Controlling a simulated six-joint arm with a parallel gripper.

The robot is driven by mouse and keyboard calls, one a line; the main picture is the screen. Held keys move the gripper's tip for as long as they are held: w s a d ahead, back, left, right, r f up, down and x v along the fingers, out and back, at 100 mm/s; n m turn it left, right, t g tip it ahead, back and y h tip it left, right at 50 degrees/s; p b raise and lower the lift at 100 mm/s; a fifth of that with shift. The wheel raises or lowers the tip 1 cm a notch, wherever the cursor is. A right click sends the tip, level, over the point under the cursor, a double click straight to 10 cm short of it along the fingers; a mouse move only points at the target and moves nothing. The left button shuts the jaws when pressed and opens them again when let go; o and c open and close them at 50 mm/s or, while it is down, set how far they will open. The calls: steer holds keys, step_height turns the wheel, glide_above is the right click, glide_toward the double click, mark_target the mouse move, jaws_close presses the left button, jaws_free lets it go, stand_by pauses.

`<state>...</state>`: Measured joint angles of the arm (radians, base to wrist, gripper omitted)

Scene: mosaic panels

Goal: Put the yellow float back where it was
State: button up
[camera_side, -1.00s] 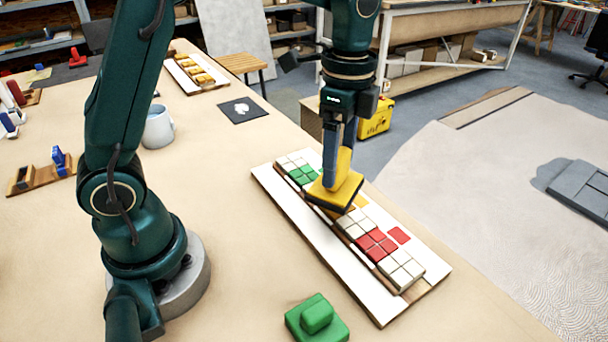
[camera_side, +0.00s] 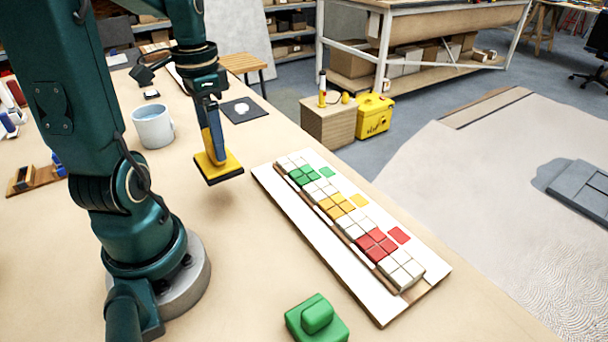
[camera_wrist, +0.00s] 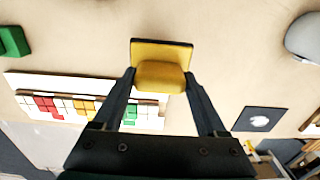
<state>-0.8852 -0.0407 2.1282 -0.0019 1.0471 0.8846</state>
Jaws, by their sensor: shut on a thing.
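My gripper (camera_side: 212,137) is shut on the handle of the yellow float (camera_side: 218,168), and it also shows in the wrist view (camera_wrist: 161,80). The float has a yellow back and a dark pad underneath. In the side view it hangs above the bare tabletop, left of the mosaic panel and right of the mug. The white mosaic panel (camera_side: 310,231) carries a row of white, green, yellow and red tiles. The yellow tiles (camera_side: 337,207) are in view beside a small yellow patch. The fingers hide part of the handle.
A green float (camera_side: 317,318) sits on the table near the front. A grey mug (camera_side: 153,126) stands at the left. A dark square card with a white patch (camera_side: 243,110) lies behind the float. The tabletop (camera_side: 225,230) between my base and the panel is clear.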

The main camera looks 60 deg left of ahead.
steer(key=shift+f, duration=3.6)
steer(key=shift+f, duration=0.15)
steer(key=o, duration=1.2)
steer(key=shift+o, duration=0.2)
step_height(320, 180, up, 11)
steer(key=shift+r, duration=0.15)
steer(key=shift+d+r, duration=0.1)
steer(key=shift+r, duration=0.4)
steer(key=t+y, duration=0.1)
steer(key=t, duration=0.1)
glide_toward(219, 169)
steer(key=w+d, duration=0.4)
steer(key=s+d+t+h, duration=0.1)
steer(key=d+t, duration=0.2)
steer(key=d, duration=0.5)
steer(key=shift+d+f+t, duration=0.25)
steer(key=shift+d+t, duration=0.05)
steer(key=shift+d, duration=0.05)
